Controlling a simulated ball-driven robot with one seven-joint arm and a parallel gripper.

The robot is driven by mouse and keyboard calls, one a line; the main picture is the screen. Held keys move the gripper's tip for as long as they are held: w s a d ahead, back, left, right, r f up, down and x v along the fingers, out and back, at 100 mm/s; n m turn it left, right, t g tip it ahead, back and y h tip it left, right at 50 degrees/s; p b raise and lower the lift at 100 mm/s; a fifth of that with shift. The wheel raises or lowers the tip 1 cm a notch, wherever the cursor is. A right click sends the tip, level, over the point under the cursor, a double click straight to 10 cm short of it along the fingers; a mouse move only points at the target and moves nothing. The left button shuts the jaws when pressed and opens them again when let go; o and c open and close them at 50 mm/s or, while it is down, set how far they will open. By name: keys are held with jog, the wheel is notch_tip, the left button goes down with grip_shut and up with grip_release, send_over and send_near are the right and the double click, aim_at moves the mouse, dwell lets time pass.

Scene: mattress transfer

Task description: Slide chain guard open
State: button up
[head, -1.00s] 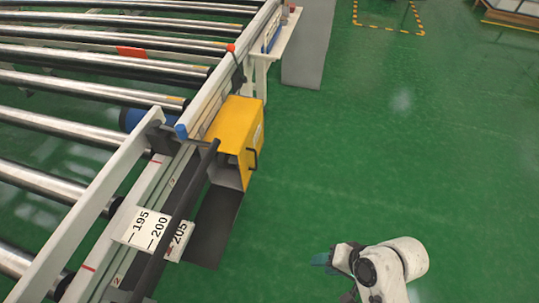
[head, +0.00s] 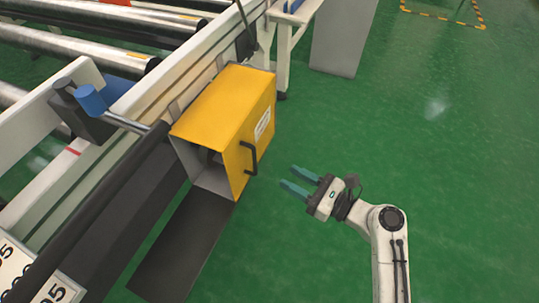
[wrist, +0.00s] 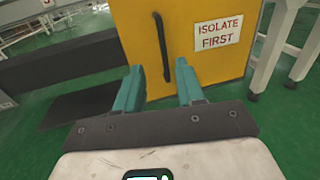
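The chain guard is a yellow box (head: 222,106) on the side of the conveyor frame, with a black bar handle (head: 249,158) on its outer face. In the wrist view the yellow face (wrist: 190,40) carries a white "ISOLATE FIRST" label (wrist: 217,33), and the black handle (wrist: 162,46) stands upright just beyond my left finger. My gripper (head: 292,180) has teal fingers spread apart, right of the guard and short of the handle. In the wrist view my gripper (wrist: 160,85) is open with nothing between its fingers. The guard's near end is open; its inside is mostly shadowed.
The conveyor with steel rollers (head: 70,45) fills the left. A dark plate (head: 185,245) extends from below the guard toward the camera. A white table (head: 295,25) and grey panel (head: 343,38) stand behind. The green floor (head: 420,140) to the right is clear.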

jog(key=b+x, duration=0.3)
jog(key=x, duration=0.8)
jog(key=shift+w, duration=0.15)
jog(key=shift+d+r, duration=0.1)
grip_shut()
dwell(0.3)
